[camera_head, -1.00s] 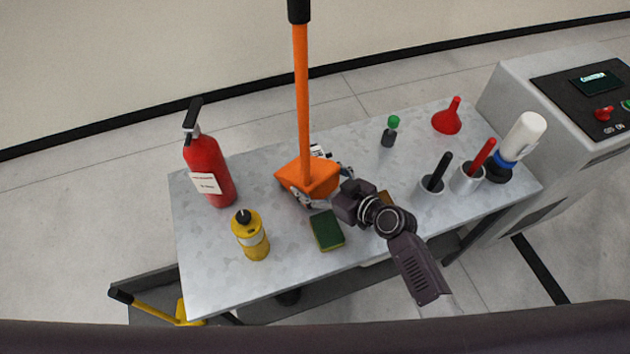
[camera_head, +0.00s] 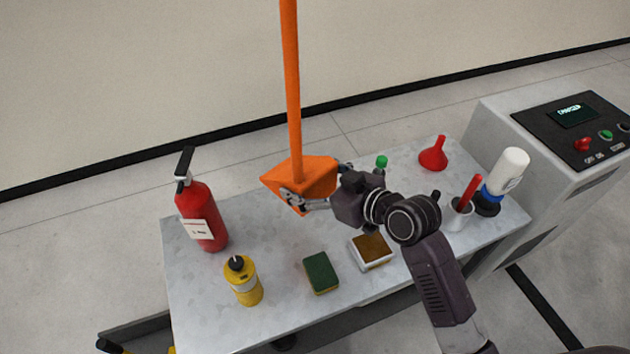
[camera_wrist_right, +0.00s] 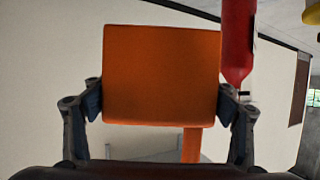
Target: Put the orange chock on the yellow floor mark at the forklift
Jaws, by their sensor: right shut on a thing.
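The orange chock (camera_head: 305,179), a wedge block with a long upright orange handle (camera_head: 292,85), is held above the grey table. My right gripper (camera_head: 300,198) is shut on the block, with a finger on its near side. In the right wrist view the orange block (camera_wrist_right: 162,75) fills the space between the two fingers (camera_wrist_right: 160,110). The forklift and the yellow floor mark are not in view. My left gripper is not in view.
On the table (camera_head: 200,315) stand a red extinguisher (camera_head: 203,220), a yellow bottle (camera_head: 242,282), a green sponge (camera_head: 321,272), a brown-topped box (camera_head: 372,250) and a red funnel (camera_head: 434,155). A control cabinet (camera_head: 500,120) is at right. Floor beyond the table is clear.

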